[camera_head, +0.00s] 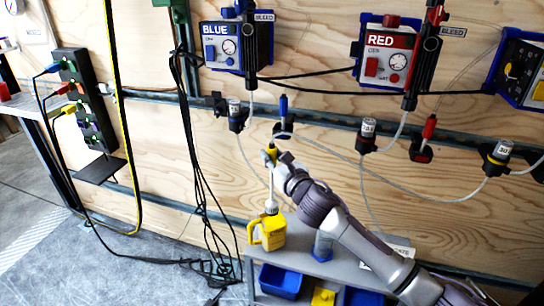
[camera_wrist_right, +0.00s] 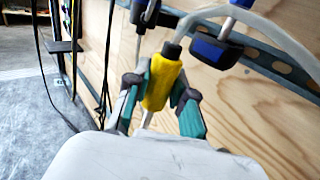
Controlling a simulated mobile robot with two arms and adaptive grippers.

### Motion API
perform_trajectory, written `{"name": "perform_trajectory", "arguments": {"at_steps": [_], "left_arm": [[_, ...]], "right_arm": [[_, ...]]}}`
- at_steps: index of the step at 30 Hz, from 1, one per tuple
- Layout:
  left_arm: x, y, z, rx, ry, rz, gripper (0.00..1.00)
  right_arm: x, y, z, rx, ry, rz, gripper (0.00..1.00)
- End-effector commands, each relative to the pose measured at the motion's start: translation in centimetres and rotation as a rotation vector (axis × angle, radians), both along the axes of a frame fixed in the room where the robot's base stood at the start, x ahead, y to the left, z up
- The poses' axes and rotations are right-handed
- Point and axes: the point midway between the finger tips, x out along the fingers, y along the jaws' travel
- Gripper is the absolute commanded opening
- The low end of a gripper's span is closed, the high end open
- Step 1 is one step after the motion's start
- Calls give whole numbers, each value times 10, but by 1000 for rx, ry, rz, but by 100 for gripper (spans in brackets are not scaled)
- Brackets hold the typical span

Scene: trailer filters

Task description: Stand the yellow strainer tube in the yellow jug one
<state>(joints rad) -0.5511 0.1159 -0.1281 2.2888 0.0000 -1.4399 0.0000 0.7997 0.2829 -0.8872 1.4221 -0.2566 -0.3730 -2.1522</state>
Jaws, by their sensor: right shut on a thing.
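The yellow jug (camera_head: 270,233) stands on the left part of a grey shelf top. My right gripper (camera_head: 271,158) is above it, shut on the yellow grip of the strainer tube (camera_head: 270,185). The tube hangs nearly upright, and its lower end is at the jug's mouth. I cannot tell how far it reaches inside. In the right wrist view the yellow grip (camera_wrist_right: 161,82) sits between the teal finger pads (camera_wrist_right: 160,100), with a hose at its dark top end. My left gripper is not in view.
Blue bins (camera_head: 281,281) sit under the shelf top (camera_head: 300,262). A blue-white bottle (camera_head: 323,245) stands right of the jug, near my right arm. The BLUE box (camera_head: 236,45) and RED box (camera_head: 388,55) hang on the plywood wall, with hoses below. Black cables hang at left.

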Motion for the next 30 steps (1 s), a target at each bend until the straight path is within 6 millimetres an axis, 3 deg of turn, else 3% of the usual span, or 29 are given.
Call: {"name": "perform_trajectory", "arguments": {"at_steps": [15, 25, 30], "left_arm": [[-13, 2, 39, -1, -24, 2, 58], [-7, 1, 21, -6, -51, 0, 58], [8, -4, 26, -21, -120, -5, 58]], "right_arm": [[0, 0, -27, 0, -1, 1, 0], [0, 0, -55, 0, 0, 1, 0], [0, 0, -56, 1, 0, 1, 0]]}}
